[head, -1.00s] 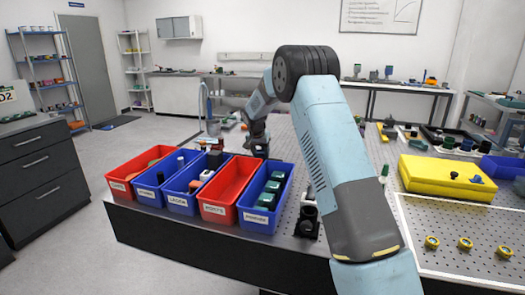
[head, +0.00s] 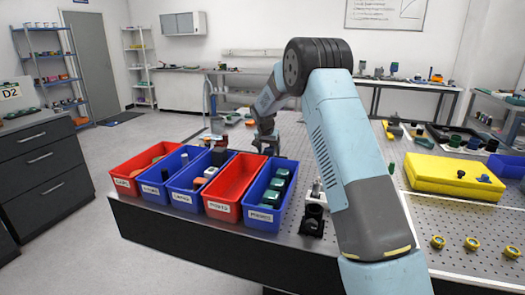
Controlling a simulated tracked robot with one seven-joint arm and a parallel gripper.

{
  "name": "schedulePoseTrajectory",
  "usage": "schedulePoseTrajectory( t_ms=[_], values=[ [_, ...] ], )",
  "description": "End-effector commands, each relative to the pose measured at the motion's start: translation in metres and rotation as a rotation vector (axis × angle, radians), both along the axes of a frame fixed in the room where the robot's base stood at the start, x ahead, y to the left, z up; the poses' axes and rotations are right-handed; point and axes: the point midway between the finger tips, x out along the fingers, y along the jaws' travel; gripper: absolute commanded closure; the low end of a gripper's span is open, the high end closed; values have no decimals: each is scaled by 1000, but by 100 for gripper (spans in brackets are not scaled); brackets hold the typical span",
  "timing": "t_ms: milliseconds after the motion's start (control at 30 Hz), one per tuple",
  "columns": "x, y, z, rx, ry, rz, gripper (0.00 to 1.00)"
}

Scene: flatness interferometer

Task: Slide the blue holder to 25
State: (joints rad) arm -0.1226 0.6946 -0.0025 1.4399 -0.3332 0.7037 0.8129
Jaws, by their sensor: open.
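My gripper (head: 267,147) hangs over the perforated table (head: 330,250), just behind the row of bins, with its fingers pointing down. It is open. It is small and dark in the head view, and nothing can be made out between its fingers. I cannot pick out the blue holder with certainty, nor any scale or mark reading 25. My arm hides part of the table's middle.
Red and blue bins (head: 237,188) line the table's front left edge. A black mount (head: 313,220) stands to their right. A yellow case (head: 450,175), several yellow knobs (head: 465,243) and a blue tray (head: 508,166) are at the right.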

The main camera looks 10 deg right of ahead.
Motion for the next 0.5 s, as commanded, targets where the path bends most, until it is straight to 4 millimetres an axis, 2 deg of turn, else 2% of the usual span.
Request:
schedulePoseTrajectory(
  t_ms=[167,500],
  values=[
    [-3,2,11,1,-3,1,23],
    [-23,13,69,1,-4,0,23]
  ],
)
